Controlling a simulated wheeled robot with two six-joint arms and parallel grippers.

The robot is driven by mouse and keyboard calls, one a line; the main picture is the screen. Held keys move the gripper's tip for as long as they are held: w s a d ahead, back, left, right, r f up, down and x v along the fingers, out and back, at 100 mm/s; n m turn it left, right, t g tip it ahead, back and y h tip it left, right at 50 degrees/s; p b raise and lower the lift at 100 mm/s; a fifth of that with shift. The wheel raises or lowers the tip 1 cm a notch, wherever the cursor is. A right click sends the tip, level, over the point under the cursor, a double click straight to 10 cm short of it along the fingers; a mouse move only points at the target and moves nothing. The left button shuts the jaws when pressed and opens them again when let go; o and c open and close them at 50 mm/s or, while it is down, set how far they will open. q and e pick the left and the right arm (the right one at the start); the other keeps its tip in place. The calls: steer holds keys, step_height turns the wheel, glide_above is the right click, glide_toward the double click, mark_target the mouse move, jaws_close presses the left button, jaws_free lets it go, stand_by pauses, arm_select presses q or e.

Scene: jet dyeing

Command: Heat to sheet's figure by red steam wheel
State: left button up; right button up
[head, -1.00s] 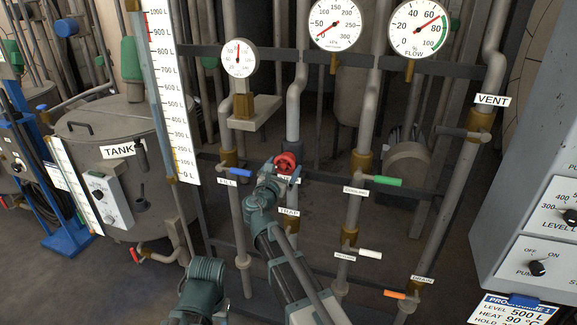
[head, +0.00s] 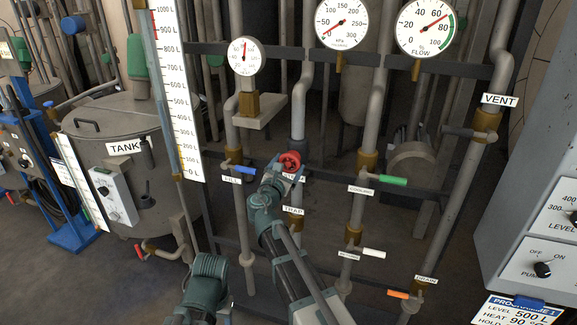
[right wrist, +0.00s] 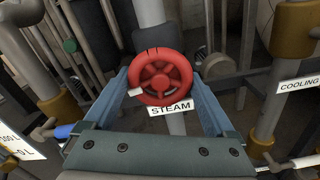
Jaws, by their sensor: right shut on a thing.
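The red steam wheel (head: 290,160) sits on the pipe in the middle of the head view. In the right wrist view the wheel (right wrist: 161,76) shows face on, above a "STEAM" label (right wrist: 171,107). My right gripper (head: 287,171) is shut on the wheel, with a finger at each side of its rim. The small round dial (head: 243,56) at upper left has its red needle pointing nearly straight up; its numbers are too small to read surely. The programme sheet (head: 517,311) at lower right reads level 500 L and heat 90.
Close around are a blue fill handle (head: 242,170), a green cooling handle (head: 392,181), a white handle (head: 374,253) and an orange drain handle (head: 398,294). A grey control panel (head: 545,225) stands at right, a tank (head: 125,165) at left.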

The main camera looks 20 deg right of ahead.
steer(key=m, duration=0.5)
steer(key=shift+m, duration=0.3)
steer(key=m, duration=0.4)
steer(key=shift+a+r, duration=0.1)
steer(key=m, duration=0.5)
steer(key=shift+r, duration=0.1)
steer(key=m, duration=0.4)
steer(key=shift+m, duration=0.6)
steer(key=o, duration=1)
steer(key=shift+o, duration=0.2)
steer(key=shift+p, duration=0.3)
